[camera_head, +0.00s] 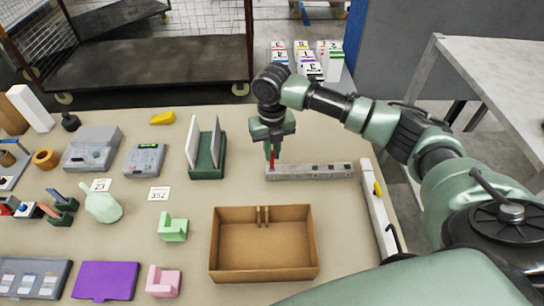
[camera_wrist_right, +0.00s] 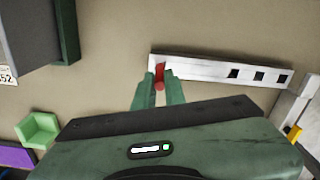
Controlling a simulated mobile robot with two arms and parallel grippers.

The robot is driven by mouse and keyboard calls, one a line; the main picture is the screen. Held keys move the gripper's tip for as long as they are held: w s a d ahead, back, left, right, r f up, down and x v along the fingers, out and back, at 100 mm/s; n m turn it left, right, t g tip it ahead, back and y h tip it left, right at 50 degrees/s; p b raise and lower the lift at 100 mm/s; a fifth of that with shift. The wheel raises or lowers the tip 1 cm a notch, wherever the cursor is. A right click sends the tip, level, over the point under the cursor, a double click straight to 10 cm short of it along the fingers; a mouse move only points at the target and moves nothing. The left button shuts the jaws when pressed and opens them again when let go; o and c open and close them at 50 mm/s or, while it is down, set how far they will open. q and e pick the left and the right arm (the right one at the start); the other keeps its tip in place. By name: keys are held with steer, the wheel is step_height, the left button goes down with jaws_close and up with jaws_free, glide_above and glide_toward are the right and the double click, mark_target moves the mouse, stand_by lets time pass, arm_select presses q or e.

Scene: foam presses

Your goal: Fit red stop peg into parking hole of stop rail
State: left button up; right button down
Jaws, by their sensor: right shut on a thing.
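The red stop peg (camera_head: 272,158) is held between the fingers of my right gripper (camera_head: 272,155), which points down over the left end of the stop rail (camera_head: 310,171). The peg also shows in the right wrist view (camera_wrist_right: 159,74), its lower end overlapping the rail's left end. I cannot tell whether it is in a hole or just above one. The stop rail is a grey-white bar lying left to right; in the right wrist view (camera_wrist_right: 205,69) several dark square holes show along its right part. My left gripper is not in view.
A brown open box (camera_head: 263,270) stands in front of the rail. A green holder with upright plates (camera_head: 207,165) stands left of my right gripper. A pale bar with a yellow piece (camera_head: 379,210) lies along the table's right edge. Green (camera_head: 173,229) and pink (camera_head: 163,281) blocks lie left of the box.

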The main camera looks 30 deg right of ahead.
mark_target(272, 168)
step_height(272, 168, down, 3)
steer(key=shift+r, duration=0.2)
steer(key=shift+f, duration=0.3)
steer(key=shift+f, duration=0.1)
steer(key=c, duration=1.5)
jaws_free()
steer(key=shift+r, duration=0.5)
step_height(272, 168, up, 11)
steer(key=b, duration=0.3)
steer(key=shift+r, duration=0.15)
steer(key=shift+s, duration=0.1)
